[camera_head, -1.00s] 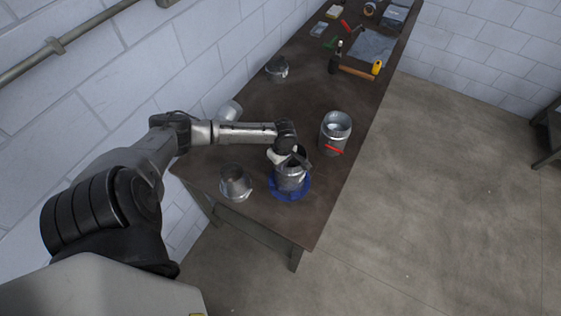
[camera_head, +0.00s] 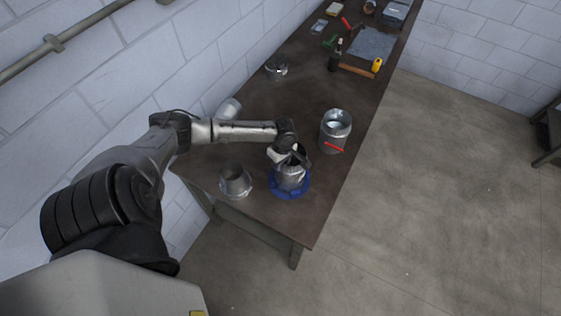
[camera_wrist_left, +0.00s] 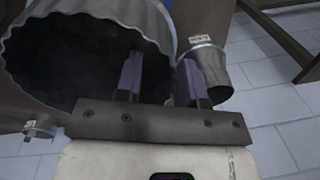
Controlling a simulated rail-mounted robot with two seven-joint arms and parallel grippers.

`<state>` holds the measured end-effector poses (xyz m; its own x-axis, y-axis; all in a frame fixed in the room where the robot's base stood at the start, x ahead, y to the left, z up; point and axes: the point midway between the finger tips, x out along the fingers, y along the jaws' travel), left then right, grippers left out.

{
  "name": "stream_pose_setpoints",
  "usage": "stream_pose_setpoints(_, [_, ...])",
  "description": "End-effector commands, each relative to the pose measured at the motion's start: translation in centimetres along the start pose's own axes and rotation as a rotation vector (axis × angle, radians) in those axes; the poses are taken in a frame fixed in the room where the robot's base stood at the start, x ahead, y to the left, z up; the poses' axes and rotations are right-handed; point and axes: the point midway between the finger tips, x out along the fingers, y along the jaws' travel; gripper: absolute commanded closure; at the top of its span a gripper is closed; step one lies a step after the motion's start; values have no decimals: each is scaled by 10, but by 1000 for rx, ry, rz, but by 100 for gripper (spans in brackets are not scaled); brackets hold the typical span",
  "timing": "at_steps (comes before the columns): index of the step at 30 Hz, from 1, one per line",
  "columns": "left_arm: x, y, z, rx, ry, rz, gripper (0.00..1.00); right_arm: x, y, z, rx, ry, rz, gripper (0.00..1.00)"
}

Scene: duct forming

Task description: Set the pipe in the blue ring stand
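The grey metal pipe (camera_head: 290,179) stands upright in the blue ring stand (camera_head: 276,190) near the table's front end. My left gripper (camera_head: 293,158) is at the pipe's upper rim. In the left wrist view the pipe's wide crimped mouth (camera_wrist_left: 150,22) fills the upper left. My left gripper (camera_wrist_left: 158,85) has one finger inside the mouth and one outside, with the pipe wall between them. Whether both fingers press on the wall is hard to see. My right gripper is in neither view.
A flared metal piece (camera_head: 235,181) stands left of the ring stand; it also shows in the wrist view (camera_wrist_left: 205,72). A metal can with a red handle (camera_head: 335,128) stands at right. A small pot (camera_head: 276,68) and tools lie farther back. The table middle is clear.

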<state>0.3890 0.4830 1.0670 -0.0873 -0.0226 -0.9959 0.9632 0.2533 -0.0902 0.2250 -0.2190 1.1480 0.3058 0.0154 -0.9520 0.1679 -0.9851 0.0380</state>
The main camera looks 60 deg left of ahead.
Motion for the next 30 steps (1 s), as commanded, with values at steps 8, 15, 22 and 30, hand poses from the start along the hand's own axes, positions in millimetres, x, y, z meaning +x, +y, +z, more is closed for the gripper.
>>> stream_pose_setpoints(8, [-8, 0, 0, 1, 0, 1, 64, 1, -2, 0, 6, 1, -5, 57])
stream_pose_setpoints(15, [-50, 0, 0, 2, 1, 2, 64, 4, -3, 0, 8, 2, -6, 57])
stream_pose_setpoints(22, [-94, 1, 0, 2, 1, 3, 64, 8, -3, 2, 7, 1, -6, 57])
stream_pose_setpoints(30, [-128, 0, 0, 0, 0, 1, 64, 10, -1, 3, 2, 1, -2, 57])
